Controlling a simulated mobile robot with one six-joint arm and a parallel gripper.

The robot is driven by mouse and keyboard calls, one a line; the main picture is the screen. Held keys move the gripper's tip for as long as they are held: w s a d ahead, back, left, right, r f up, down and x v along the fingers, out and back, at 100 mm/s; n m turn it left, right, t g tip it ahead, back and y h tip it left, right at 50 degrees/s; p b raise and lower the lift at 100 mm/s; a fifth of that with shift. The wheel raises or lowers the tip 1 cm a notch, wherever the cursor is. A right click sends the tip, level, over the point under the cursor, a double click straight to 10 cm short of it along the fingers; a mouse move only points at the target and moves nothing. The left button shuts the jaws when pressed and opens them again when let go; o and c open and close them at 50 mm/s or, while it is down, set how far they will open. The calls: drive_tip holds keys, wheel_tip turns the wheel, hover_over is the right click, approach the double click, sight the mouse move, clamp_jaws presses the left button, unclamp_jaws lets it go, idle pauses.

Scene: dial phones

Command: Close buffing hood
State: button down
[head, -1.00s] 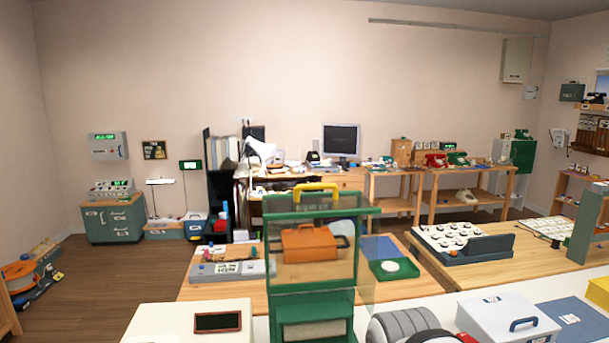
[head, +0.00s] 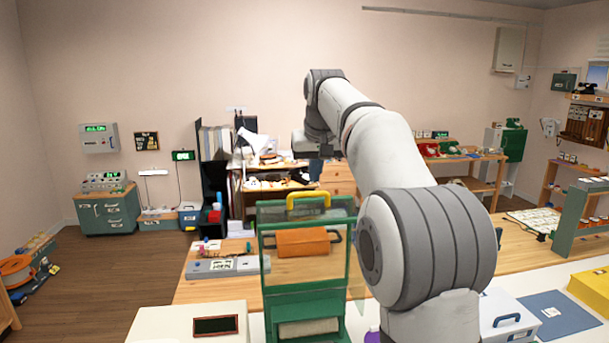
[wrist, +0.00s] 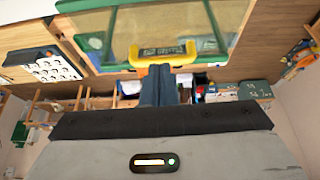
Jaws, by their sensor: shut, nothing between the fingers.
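The buffing hood (head: 261,262) is a green-framed clear panel standing upright, raised above its green base (head: 309,308) in the head view. A yellow handle (head: 308,194) sits on its top edge. In the wrist view the hood's green frame (wrist: 215,47) is at the top, with the yellow handle (wrist: 135,54) at its middle. My gripper (head: 316,174) is above the handle in the head view. In the wrist view its shut, empty fingers (wrist: 158,72) point at the handle, close to it; I cannot tell whether they touch.
An orange box (head: 303,243) shows behind the clear panel. A white box with a dark screen (head: 216,325) stands left of the hood. A pale box with a blue handle (head: 508,320) and a blue mat (head: 552,312) lie to the right. My arm hides the area behind it.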

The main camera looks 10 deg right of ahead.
wheel_tip(320, 180, up, 3)
drive_tip(key=p, duration=0.1)
hover_over(309, 205)
drive_tip(key=x, duration=0.9)
drive_tip(key=shift+w+f, duration=0.2)
drive_tip(key=shift+f, duration=0.1)
drive_tip(key=s, duration=0.3)
drive_tip(key=shift+s+r+t, duration=0.1)
drive_tip(key=shift+r+t, duration=0.05)
drive_tip(key=shift+t, duration=0.15)
drive_tip(key=shift+s+f, duration=0.2)
drive_tip(key=shift+s, duration=0.3)
drive_tip(key=shift+b, duration=0.35)
